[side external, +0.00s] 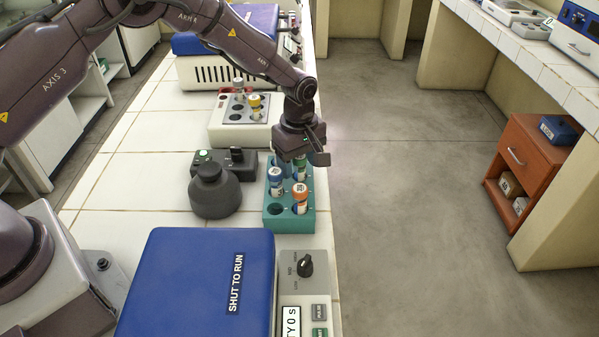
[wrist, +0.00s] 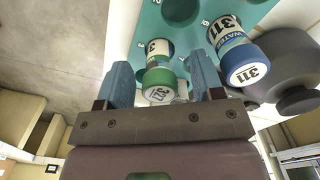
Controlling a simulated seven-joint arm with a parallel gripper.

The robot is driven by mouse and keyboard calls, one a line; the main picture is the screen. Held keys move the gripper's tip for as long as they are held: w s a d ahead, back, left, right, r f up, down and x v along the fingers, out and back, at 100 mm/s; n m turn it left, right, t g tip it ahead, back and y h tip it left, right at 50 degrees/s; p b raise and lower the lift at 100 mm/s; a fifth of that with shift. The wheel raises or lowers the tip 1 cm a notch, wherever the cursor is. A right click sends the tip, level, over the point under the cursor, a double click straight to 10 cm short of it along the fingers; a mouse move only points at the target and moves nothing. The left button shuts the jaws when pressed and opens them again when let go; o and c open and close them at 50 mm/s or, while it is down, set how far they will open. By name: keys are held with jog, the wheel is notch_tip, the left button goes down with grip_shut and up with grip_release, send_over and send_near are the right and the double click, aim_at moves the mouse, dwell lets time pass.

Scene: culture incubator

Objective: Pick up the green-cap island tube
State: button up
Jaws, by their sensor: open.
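The green-cap tube (wrist: 159,84) stands in the teal rack (side external: 290,222). In the side external view the green-cap tube (side external: 300,172) is partly hidden under my gripper (side external: 303,160). In the wrist view its numbered green cap lies between the two blue fingers of my gripper (wrist: 160,72), with a gap on each side. My gripper is open and holds nothing.
A blue-cap tube (side external: 275,178) and an orange-cap tube (side external: 300,196) share the rack close by. A dark round-bodied vessel (side external: 214,192) and a black device (side external: 238,160) stand left of it. The bench edge is just right of the rack.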

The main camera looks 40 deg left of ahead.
jog(key=c, duration=1)
jog(key=shift+r, duration=0.1)
